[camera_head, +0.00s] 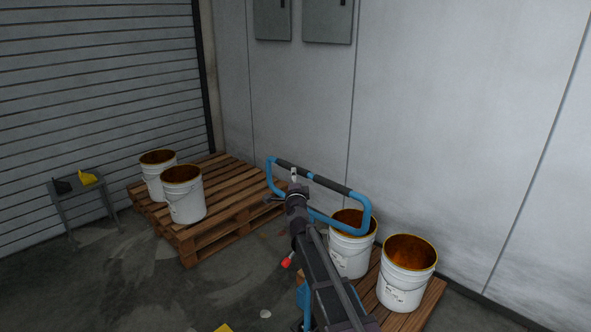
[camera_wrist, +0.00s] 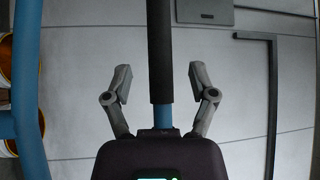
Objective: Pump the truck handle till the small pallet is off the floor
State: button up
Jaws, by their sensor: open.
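The truck handle (camera_head: 330,184) is a blue loop with a black grip along its top bar. In the wrist view the black grip (camera_wrist: 160,50) runs upright between the two fingers of my gripper (camera_wrist: 160,78), which are apart on either side of it. I see no finger closed on the grip. In the head view my gripper (camera_head: 294,174) is at the left part of the grip, and my arm hides part of the truck. A small wooden pallet (camera_head: 428,301) is at the lower right, bearing white buckets (camera_head: 405,275). Its underside is hidden, so floor contact cannot be told.
A larger pallet (camera_head: 225,215) with two buckets (camera_head: 184,195) stands at left by the shutter. A small grey table (camera_head: 83,188) holds a yellow item. A wall with grey boxes (camera_head: 328,20) is close behind the handle. Floor at lower left is open.

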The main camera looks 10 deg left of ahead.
jog(key=shift+w+a+r+p, duration=0.1)
jog(key=shift+w, duration=0.8)
jog(key=shift+w+a+r+p, duration=0.1)
jog(key=shift+w+a+r, duration=0.05)
jog(key=shift+w, duration=0.75)
jog(key=shift+w+a+r+p, duration=0.1)
jog(key=shift+w, duration=0.8)
grip_shut()
jog(key=shift+d, duration=0.1)
